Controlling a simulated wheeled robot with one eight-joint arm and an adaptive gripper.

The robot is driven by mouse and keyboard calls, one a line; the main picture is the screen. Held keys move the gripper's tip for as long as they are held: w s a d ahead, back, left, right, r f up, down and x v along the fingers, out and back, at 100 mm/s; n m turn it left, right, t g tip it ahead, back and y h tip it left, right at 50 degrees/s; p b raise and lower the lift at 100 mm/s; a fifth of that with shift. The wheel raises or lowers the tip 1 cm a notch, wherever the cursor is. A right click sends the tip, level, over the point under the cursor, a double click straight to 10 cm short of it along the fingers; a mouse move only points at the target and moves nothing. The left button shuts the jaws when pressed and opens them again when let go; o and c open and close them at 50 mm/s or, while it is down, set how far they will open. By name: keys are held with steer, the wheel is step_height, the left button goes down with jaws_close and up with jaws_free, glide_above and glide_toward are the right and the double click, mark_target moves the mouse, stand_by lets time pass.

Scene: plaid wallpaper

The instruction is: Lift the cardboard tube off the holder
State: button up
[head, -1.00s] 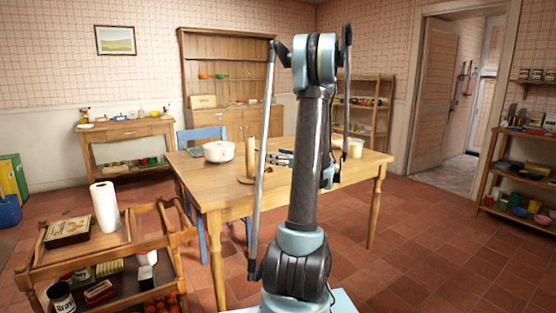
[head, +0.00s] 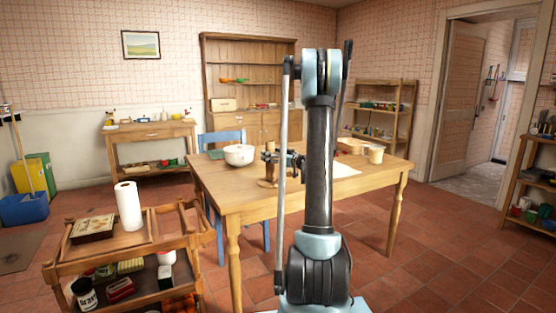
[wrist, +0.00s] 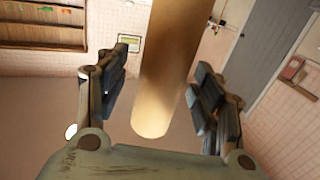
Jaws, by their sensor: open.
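The cardboard tube (head: 270,170) stands upright on the table, left of my arm. It looks to be on a small round holder base (head: 268,184), partly hidden by my arm's thin side rod. My gripper (head: 272,157) is at the tube's upper part. In the wrist view the plain tan tube (wrist: 166,70) runs down from the top edge between the two dark fingers, its rounded end nearest the palm. My gripper (wrist: 160,88) is open there, with a gap on each side of the tube. The holder does not show in the wrist view.
The wooden table (head: 228,195) also bears a white bowl (head: 239,155) left of the tube, and a cup (head: 376,154) and a tray at the right. A cart (head: 150,243) with a white paper roll (head: 128,206) stands front left. Open tiled floor lies right of the table.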

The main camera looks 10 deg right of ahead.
steer(key=shift+w+a, duration=0.35)
steer(key=shift+w, duration=0.1)
steer(key=c, duration=1.1)
steer(key=shift+r, duration=0.1)
steer(key=shift+c, duration=0.2)
step_height(320, 180, up, 20)
stand_by(1.5)
